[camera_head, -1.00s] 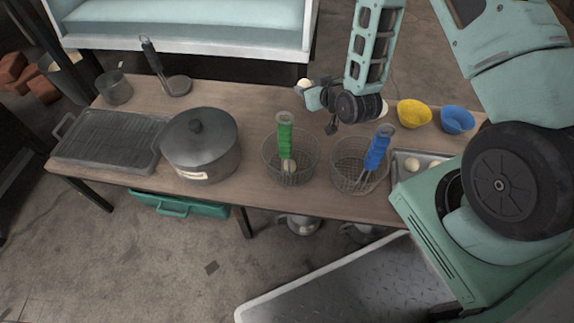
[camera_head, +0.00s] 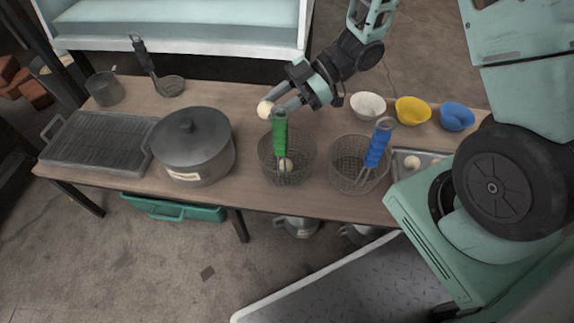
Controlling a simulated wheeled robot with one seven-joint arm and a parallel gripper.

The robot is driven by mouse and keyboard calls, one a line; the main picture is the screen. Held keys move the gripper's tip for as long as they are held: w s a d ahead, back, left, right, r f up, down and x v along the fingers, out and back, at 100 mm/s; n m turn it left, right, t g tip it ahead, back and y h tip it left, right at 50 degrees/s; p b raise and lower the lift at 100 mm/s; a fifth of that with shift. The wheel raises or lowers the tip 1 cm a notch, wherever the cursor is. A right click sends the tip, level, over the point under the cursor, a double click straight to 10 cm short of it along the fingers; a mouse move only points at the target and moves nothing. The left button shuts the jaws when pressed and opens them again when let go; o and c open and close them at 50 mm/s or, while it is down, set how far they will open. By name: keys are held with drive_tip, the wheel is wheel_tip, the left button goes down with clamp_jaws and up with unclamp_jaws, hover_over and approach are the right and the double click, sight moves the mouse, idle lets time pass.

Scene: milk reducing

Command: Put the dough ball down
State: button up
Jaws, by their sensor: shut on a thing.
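A pale dough ball (camera_head: 265,109) is held at the tips of my gripper (camera_head: 272,107), which is shut on it. The gripper reaches in from the upper right, above the table, just behind and left of the green-handled wire basket (camera_head: 287,162). A second dough ball (camera_head: 285,165) lies inside that basket. A third dough ball (camera_head: 412,163) sits on the metal tray (camera_head: 432,157) at the right. The blue-handled wire basket (camera_head: 345,172) shows no ball that I can make out.
A lidded dark pot (camera_head: 195,147) and a ribbed griddle (camera_head: 90,145) stand on the left of the table. White (camera_head: 368,106), yellow (camera_head: 412,111) and blue (camera_head: 457,117) bowls line the back right. A ladle (camera_head: 168,86) and grey cup (camera_head: 104,89) are at the back left.

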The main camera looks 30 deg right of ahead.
drive_tip(key=s+d+n+g, duration=0.2)
drive_tip(key=s+n+g, duration=0.1)
drive_tip(key=s, duration=0.1)
drive_tip(key=b, duration=0.6)
hover_over(293, 166)
wheel_tip(293, 166, down, 10)
drive_tip(key=shift+w+f, duration=0.1)
drive_tip(key=shift+f, duration=0.1)
drive_tip(key=shift+r, duration=0.1)
drive_tip(key=shift+f, duration=0.45)
drive_tip(key=shift+f, duration=0.15)
